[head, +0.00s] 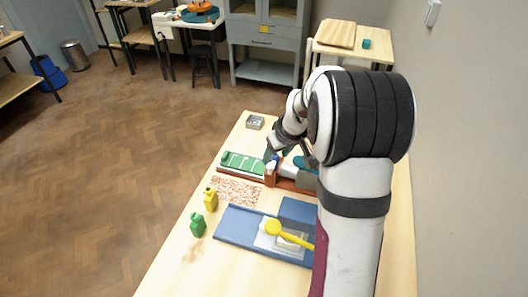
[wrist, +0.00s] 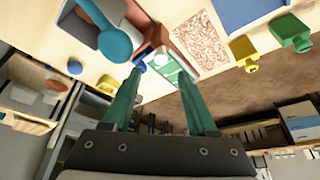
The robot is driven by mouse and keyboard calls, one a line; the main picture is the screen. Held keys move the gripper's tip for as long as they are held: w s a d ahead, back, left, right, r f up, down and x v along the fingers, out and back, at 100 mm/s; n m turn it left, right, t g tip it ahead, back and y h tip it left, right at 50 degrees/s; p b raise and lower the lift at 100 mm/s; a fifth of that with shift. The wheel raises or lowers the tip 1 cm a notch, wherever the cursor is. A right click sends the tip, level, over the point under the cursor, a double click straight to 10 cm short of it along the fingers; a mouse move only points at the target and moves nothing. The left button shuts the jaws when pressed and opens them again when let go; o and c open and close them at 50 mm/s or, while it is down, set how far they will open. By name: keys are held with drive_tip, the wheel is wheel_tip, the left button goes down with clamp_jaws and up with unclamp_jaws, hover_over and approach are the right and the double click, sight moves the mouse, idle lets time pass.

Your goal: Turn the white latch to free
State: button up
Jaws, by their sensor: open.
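My gripper (wrist: 161,72) is open, with two teal fingers spread and nothing between them. In the head view my gripper (head: 269,155) hangs over the reddish-brown block, at the right end of a green panel (head: 243,162) with white lines. The wrist view shows the green panel (wrist: 172,73) just beyond the fingertips, beside the reddish-brown block (wrist: 183,50). A small white piece with blue on it (wrist: 149,57) lies by the left fingertip. I cannot tell whether it is the white latch, how it is turned, or whether a finger touches it.
A grey box and a teal round-ended tool (wrist: 115,44) are close to the left finger. A speckled mat (head: 237,190), yellow bottle (head: 211,200), green bottle (head: 198,225) and blue tray (head: 236,225) with a yellow tool (head: 290,236) lie nearer.

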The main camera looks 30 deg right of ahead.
sight(271, 165)
drive_tip(key=x, duration=0.6)
drive_tip(key=shift+c, duration=0.2)
clamp_jaws()
